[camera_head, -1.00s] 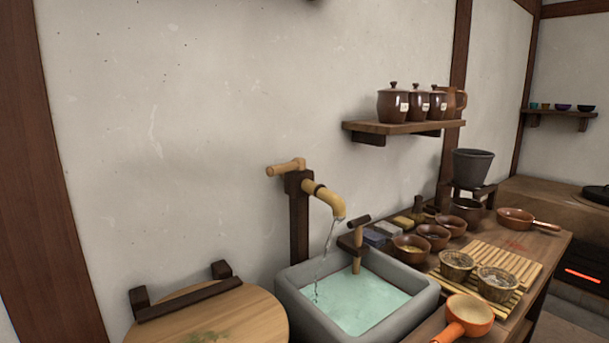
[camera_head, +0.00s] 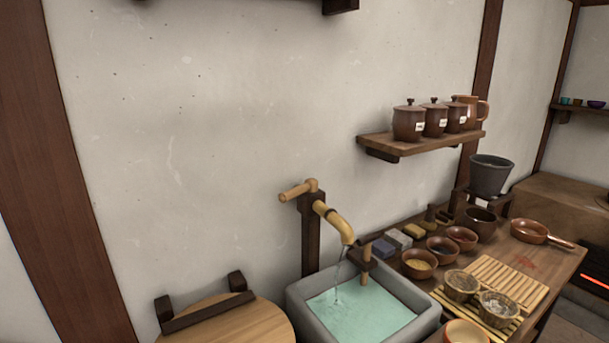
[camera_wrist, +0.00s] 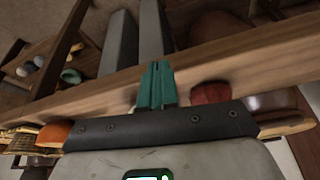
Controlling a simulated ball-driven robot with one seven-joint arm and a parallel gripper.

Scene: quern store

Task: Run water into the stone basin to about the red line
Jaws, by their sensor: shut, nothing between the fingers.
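The grey stone basin (camera_head: 428,326) stands below the spout at the bottom of the head view, its front edge cut off by the frame. Pale green water (camera_head: 360,312) lies in it. A bamboo spout (camera_head: 336,222) on a dark post has a wooden handle (camera_head: 298,190) pointing left. A thin stream (camera_head: 338,282) runs from the spout into the water. I cannot make out a red line on the basin. My gripper (camera_wrist: 157,70) shows only in the wrist view, its teal fingers together and empty, well apart from the spout.
A round wooden lid or board (camera_head: 235,325) is left of the basin. To the right, the counter holds several brown bowls (camera_head: 420,262), a slatted mat (camera_head: 508,280) and a pan (camera_head: 535,232). A shelf (camera_head: 420,143) with lidded jars hangs above. In the wrist view a wooden beam (camera_wrist: 240,62) crosses behind my fingers.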

